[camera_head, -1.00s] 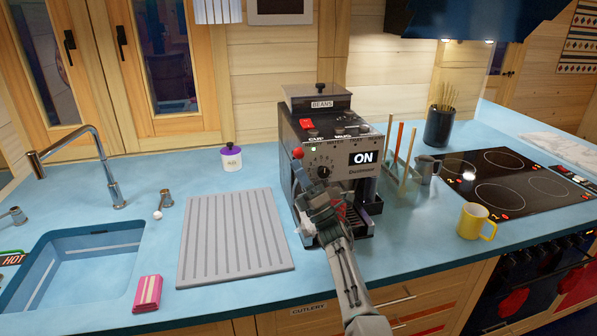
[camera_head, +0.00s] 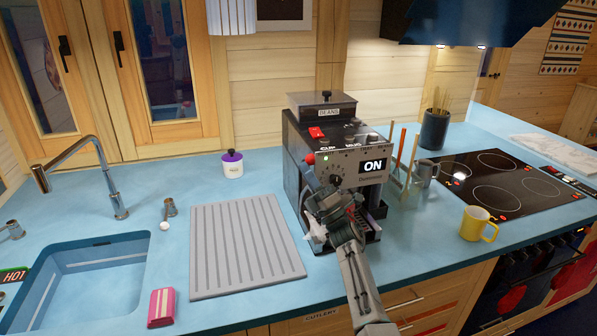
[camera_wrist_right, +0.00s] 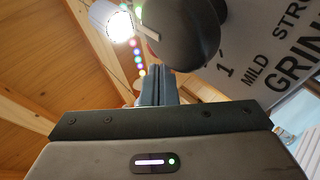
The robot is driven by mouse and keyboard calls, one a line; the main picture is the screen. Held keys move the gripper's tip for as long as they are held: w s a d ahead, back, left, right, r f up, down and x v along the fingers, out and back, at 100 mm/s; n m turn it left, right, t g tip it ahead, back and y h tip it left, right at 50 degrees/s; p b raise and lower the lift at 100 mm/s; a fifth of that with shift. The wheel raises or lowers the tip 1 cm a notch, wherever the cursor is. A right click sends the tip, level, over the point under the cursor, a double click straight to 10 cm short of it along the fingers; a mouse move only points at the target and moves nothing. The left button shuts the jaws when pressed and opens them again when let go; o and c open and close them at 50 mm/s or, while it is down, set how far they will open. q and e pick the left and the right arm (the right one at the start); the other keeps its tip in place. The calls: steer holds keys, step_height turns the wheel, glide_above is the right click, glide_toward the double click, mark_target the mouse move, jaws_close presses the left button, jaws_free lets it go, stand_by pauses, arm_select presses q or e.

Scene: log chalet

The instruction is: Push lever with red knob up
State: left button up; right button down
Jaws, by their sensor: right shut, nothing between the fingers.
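The lever's red knob (camera_head: 310,158) shows at the front left of the black coffee machine (camera_head: 296,140), left of the dial. Most of the lever below the knob is hidden by my right gripper. My right gripper (camera_head: 312,190) is shut and empty, in front of the machine just below the red knob. I cannot tell whether it touches the lever. In the right wrist view the shut fingers (camera_wrist_right: 158,86) point at the machine front, just below the dark round dial (camera_wrist_right: 182,35). My left gripper is not in view.
A ribbed grey drainer (camera_head: 245,245) lies left of the machine, and a pink packet (camera_head: 161,307) by the sink (camera_head: 95,270). Stirring sticks (camera_head: 402,160), a grey mug (camera_head: 424,172) and a yellow mug (camera_head: 475,224) stand to its right.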

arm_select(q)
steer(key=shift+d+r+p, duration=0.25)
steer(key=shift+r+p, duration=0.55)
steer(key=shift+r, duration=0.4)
